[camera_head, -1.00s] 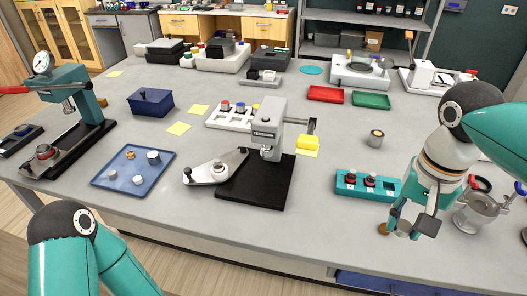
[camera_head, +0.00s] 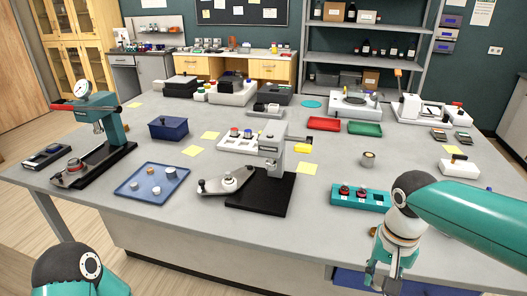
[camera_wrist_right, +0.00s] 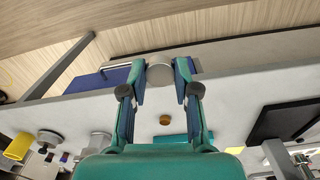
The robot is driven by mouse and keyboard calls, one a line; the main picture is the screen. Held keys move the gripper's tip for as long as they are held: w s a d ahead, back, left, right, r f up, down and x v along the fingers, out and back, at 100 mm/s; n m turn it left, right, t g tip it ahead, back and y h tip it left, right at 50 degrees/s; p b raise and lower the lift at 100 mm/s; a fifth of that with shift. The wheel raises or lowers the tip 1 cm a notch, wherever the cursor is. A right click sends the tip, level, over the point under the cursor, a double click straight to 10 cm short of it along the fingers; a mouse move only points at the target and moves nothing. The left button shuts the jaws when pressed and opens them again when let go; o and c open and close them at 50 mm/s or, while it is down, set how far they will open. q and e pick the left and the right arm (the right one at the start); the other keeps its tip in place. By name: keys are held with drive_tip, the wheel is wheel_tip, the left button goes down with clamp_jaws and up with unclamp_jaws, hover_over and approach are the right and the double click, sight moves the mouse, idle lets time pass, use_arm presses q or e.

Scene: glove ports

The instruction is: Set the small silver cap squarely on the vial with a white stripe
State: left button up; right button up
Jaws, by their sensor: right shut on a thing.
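My right gripper (camera_head: 380,280) is low at the table's front edge, in front of the teal rack. In the right wrist view its fingertips (camera_wrist_right: 160,78) are shut on a round silver-grey piece (camera_wrist_right: 160,74), which looks like the small silver cap. The teal rack (camera_head: 378,206) holds two vials with dark red tops, a left one (camera_head: 344,189) and a right one (camera_head: 361,192). I cannot tell whether either has a white stripe. My left gripper is out of view.
A small brown-orange round thing (camera_wrist_right: 165,119) lies on the table near the right gripper. A grey press with a black base (camera_head: 262,195) and a blue tray (camera_head: 130,192) with several small pieces stand left. A small open tin (camera_head: 368,159) stands behind the rack.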

drive_tip(key=w+a+f+n, duration=0.3)
drive_tip(key=w+f, duration=0.5)
drive_tip(key=f, duration=0.4)
drive_tip(key=shift+w+f+n, duration=0.15)
drive_tip(key=shift+w+n, duration=0.25)
drive_tip(key=shift+n, duration=0.4)
